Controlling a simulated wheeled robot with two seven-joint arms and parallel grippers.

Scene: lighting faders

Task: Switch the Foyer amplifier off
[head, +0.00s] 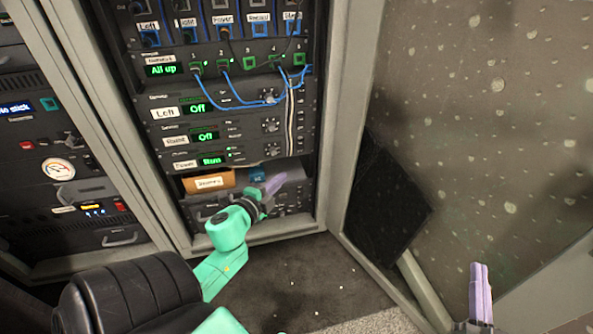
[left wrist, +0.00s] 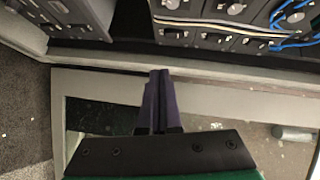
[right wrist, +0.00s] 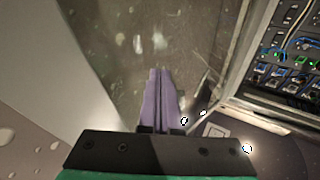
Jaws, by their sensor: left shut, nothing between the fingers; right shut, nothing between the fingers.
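The amplifier stack sits in the open rack in the head view. Its lowest unit has a small label that seems to read Foyer (head: 184,165) and a green display reading Runs (head: 211,160). A round knob (head: 272,150) is on that unit's right side. The two units above show Off. My left gripper (head: 274,184) is shut and empty, just below that unit, in front of the shelf opening. In the left wrist view its fingers (left wrist: 158,85) point at the rack's frame edge. My right gripper (head: 480,280) is shut and empty, far right of the rack.
An orange box (head: 208,181) lies on the shelf below the amplifiers. Blue cables (head: 235,105) hang in front of the upper units. Another equipment rack (head: 70,190) stands at the left. A black panel (head: 385,190) leans at the right wall. Bare floor lies in front.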

